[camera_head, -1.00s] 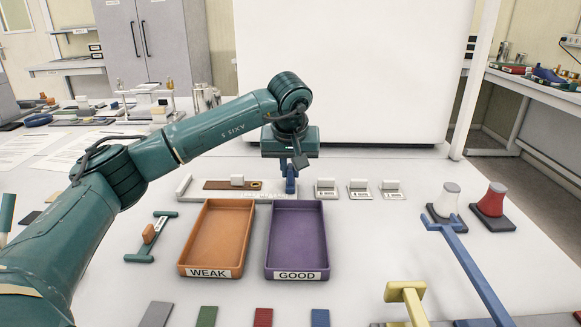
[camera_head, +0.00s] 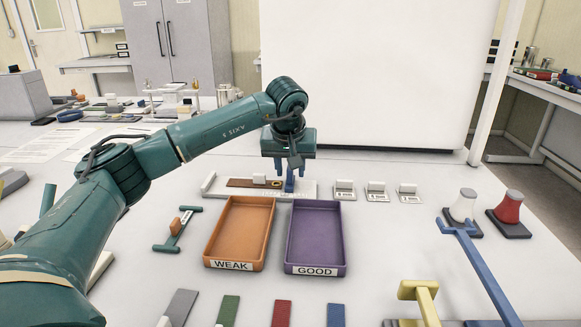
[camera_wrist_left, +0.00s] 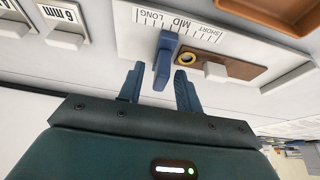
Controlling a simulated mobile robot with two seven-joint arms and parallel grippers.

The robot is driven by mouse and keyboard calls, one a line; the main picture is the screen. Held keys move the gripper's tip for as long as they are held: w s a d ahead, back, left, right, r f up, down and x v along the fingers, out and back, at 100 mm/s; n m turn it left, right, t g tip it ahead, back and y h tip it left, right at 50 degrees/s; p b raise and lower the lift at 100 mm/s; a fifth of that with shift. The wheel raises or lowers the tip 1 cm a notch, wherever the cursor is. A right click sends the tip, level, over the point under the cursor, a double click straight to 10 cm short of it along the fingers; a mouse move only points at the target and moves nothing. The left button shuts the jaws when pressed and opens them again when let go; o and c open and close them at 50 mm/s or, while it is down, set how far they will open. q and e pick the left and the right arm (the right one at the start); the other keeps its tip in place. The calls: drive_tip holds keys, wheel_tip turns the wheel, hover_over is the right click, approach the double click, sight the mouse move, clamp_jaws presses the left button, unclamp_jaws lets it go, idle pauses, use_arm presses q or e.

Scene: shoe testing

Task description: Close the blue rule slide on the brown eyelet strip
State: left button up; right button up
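The blue rule slide (camera_head: 290,181) stands upright on the pale rule, right beside the eyelet end of the brown eyelet strip (camera_head: 245,182). In the left wrist view the blue slide (camera_wrist_left: 164,62) is at the strip's end by the brass eyelet (camera_wrist_left: 187,59), touching or almost touching; I cannot tell which. My left gripper (camera_head: 290,172) points down over the slide. Its two fingers (camera_wrist_left: 158,88) are spread, one on each side of the slide's handle, with gaps showing. A white block (camera_wrist_left: 215,71) sits on the strip. My right gripper is not in view.
The rule (camera_wrist_left: 135,40) is marked SHORT, MID and LONG. An orange WEAK tray (camera_head: 210,240) and a purple GOOD tray (camera_head: 343,240) stand in front of it. Small labelled gauge blocks (camera_head: 377,190) stand to the right.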

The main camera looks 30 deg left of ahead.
use_arm(q)
drive_tip(key=v, duration=1.3)
drive_tip(key=shift+p, duration=0.45)
drive_tip(key=shift+r, duration=0.1)
